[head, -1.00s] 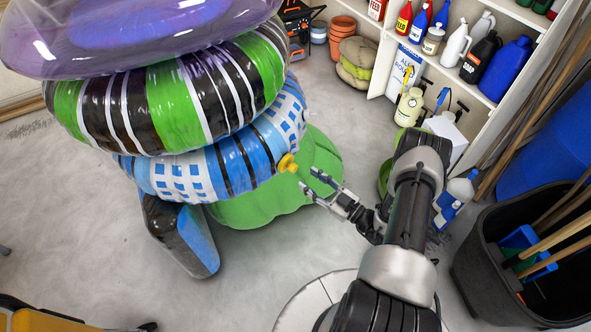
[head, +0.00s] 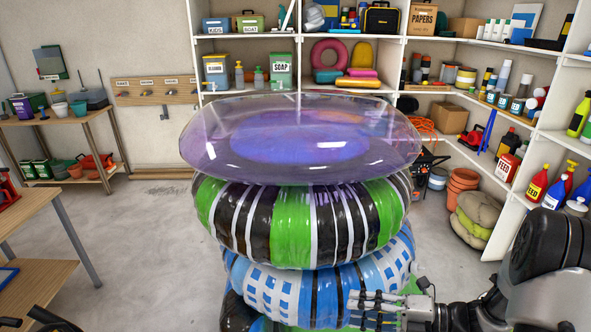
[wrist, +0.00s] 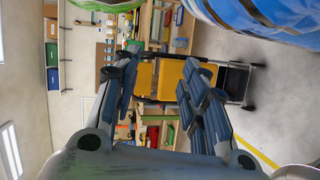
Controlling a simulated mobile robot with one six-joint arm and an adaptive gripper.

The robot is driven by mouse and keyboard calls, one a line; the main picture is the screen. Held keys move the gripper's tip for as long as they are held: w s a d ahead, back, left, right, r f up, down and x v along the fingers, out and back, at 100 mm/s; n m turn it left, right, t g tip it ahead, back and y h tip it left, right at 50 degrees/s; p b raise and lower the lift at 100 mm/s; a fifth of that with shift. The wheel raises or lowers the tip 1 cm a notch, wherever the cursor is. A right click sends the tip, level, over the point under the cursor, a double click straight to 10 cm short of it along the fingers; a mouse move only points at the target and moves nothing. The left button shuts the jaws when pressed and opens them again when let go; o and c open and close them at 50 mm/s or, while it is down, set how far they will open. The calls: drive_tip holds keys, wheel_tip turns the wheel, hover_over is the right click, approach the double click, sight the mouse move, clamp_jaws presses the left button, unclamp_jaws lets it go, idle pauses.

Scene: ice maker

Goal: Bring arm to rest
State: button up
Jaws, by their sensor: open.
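My gripper (head: 377,309) shows at the lower right of the head view, in front of the blue striped inflatable ring. Its fingers point left. In the wrist view my gripper (wrist: 160,92) is open, its two fingers apart with nothing between them. The arm reaches in from the right edge of the head view. I cannot tell whether the fingers touch the ring.
A stack of inflatables stands close ahead: a purple clear ring (head: 300,140), a green and black ring (head: 290,222) and a blue ring (head: 320,285). Shelves (head: 470,45) line the back and right. Clear floor (head: 150,230) lies left, beside a wooden table (head: 30,215).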

drive_tip(key=s+a+r+n+g+h, duration=0.65)
drive_tip(key=s+r+n, duration=0.4)
drive_tip(key=n, duration=0.75)
drive_tip(key=s+d+r+n+t+h, duration=0.2)
drive_tip(key=s+n+t+h, duration=0.1)
drive_tip(key=n, duration=0.8)
drive_tip(key=s+d+r+n+t+h, duration=0.3)
drive_tip(key=s+n+h, duration=0.2)
drive_tip(key=s+n, duration=0.3)
drive_tip(key=n, duration=0.3)
drive_tip(key=shift+d+r, duration=0.2)
drive_tip(key=shift+r, duration=0.05)
drive_tip(key=shift+s+h, duration=0.1)
drive_tip(key=shift+h, duration=0.15)
